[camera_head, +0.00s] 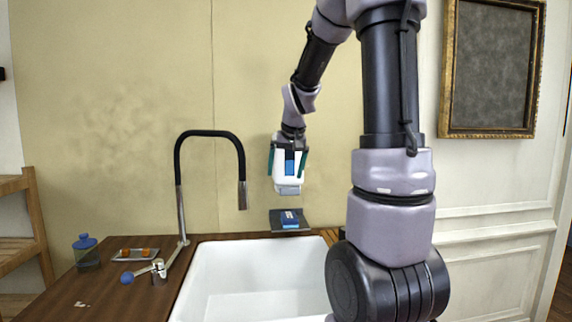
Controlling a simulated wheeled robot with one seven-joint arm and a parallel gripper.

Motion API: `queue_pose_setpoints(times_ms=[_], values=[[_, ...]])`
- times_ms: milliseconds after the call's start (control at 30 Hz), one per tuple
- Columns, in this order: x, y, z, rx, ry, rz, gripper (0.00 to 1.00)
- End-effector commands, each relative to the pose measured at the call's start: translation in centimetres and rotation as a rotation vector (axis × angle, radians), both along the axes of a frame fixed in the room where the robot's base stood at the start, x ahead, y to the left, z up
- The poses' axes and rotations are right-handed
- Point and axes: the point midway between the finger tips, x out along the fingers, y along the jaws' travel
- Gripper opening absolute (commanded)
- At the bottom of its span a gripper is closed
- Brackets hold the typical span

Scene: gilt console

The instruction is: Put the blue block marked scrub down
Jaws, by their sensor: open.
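A small blue block (289,216) rests on a dark flat tray (303,227) at the back edge of the sink. Its marking is too small to read. My gripper (288,180) hangs pointing down above the tray, apart from the block, and is open. A white shape with a blue patch shows between its dark teal sides; I cannot tell whether it is part of the hand.
A white sink (255,275) is set in the brown wooden counter (125,290). A tall black-hosed faucet (242,180) rises left of my gripper. A blue-lidded jar (87,252) and a small tray with orange items (136,254) stand at left.

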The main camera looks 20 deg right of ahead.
Motion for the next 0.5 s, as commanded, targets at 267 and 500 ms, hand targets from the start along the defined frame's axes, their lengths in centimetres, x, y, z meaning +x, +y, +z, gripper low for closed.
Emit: queue_pose_setpoints(times_ms=[267, 500], values=[[-12.0, 6.0, 6.4, 0.108, -0.089, 0.002, 1.0], [-20.4, 9.3, 7.4, 0.188, -0.135, 0.018, 1.0]])
